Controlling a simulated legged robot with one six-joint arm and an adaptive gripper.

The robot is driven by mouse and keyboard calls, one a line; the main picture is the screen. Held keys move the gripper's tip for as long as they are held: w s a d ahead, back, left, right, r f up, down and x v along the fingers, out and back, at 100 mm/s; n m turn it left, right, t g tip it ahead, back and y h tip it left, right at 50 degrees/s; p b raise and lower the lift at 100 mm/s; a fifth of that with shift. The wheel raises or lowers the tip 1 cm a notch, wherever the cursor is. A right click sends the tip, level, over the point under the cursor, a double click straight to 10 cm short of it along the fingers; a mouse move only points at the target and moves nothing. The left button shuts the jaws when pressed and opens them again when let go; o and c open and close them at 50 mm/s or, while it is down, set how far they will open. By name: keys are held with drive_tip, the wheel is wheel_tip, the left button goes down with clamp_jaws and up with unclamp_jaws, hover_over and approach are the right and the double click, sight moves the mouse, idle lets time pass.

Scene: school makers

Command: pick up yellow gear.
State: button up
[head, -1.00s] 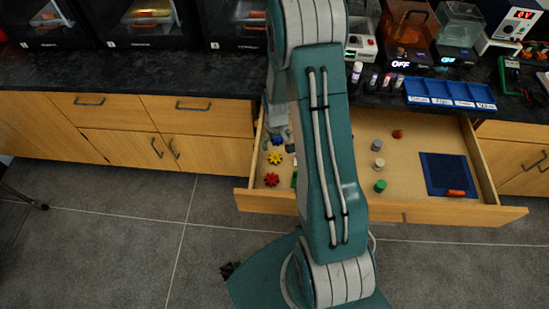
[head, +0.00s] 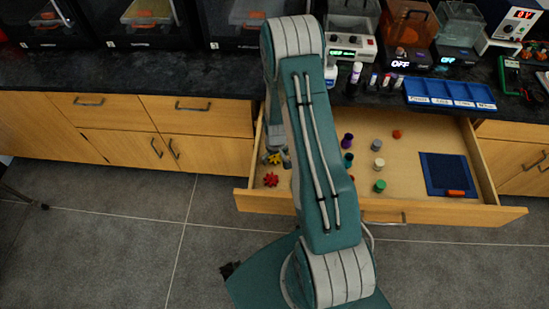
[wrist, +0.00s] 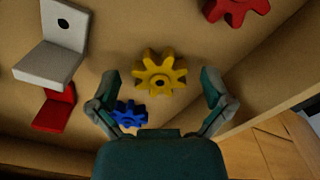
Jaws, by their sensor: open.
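The yellow gear (wrist: 160,73) lies flat on the drawer floor in the wrist view, between the two open fingers of my gripper (wrist: 162,82). The fingers appear apart from it on both sides; the height gap cannot be told. The blue gear (wrist: 130,113) is below and left of it, partly covered by the left finger. The red gear (wrist: 235,10) is at the upper right, cut by the frame edge. In the head view, my gripper (head: 274,157) largely covers the yellow gear, and the red gear (head: 271,180) shows just in front.
The open drawer (head: 450,212) has walls close by the gears. A white bracket (wrist: 52,47) and a red bracket (wrist: 55,110) lie left in the wrist view. Several spools, including a green one (head: 380,186), and a blue mat (head: 440,173) lie in the drawer's right part.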

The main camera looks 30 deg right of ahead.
drive_tip(key=c, duration=0.7)
drive_tip(key=shift+r, duration=0.1)
drive_tip(key=shift+c, duration=0.2)
